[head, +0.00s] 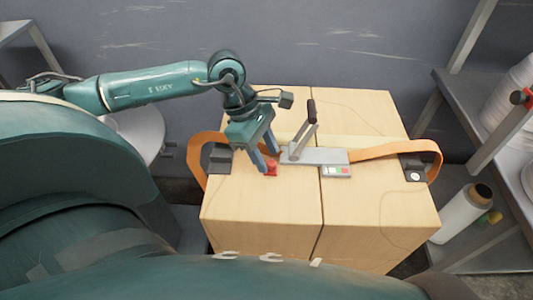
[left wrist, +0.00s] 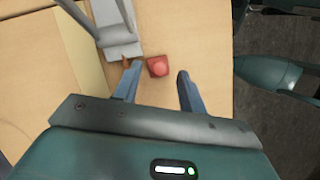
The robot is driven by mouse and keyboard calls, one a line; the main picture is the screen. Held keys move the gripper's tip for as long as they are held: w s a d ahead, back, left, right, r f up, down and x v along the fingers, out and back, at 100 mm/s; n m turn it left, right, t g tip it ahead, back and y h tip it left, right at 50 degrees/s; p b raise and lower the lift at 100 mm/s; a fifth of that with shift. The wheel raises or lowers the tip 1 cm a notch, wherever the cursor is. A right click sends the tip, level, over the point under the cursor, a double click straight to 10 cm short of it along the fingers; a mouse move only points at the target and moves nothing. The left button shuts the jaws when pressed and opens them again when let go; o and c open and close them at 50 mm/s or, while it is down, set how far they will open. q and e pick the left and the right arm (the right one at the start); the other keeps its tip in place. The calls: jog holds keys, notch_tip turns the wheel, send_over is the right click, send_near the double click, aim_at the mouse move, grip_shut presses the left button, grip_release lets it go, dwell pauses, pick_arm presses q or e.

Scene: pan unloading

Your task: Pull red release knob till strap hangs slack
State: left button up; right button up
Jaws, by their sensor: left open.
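The red release knob (head: 271,168) sits at the left end of the grey ratchet buckle (head: 315,156) on top of the boxes. It also shows in the left wrist view (left wrist: 158,67), just beyond and between the fingertips. My left gripper (head: 265,163) is open and points down at the knob; the fingers are around its sides or just short of it, and I cannot tell whether they touch. The orange strap (head: 385,150) runs from the buckle to the right edge and bows outward there. Another stretch of strap (head: 197,160) loops at the left edge. My right gripper is not in view.
Two tan boxes (head: 265,225) stand side by side under the buckle. The buckle's lever (head: 306,125) stands up, right of my gripper. Black corner pieces (head: 413,168) sit at the box edges. Metal shelving (head: 470,95) with white rolls is on the right; a grey wall is behind.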

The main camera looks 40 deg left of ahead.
pick_arm(q)
jog(key=shift+d+f, duration=0.2)
jog(key=shift+f, duration=0.15)
jog(key=shift+c, duration=0.2)
grip_shut()
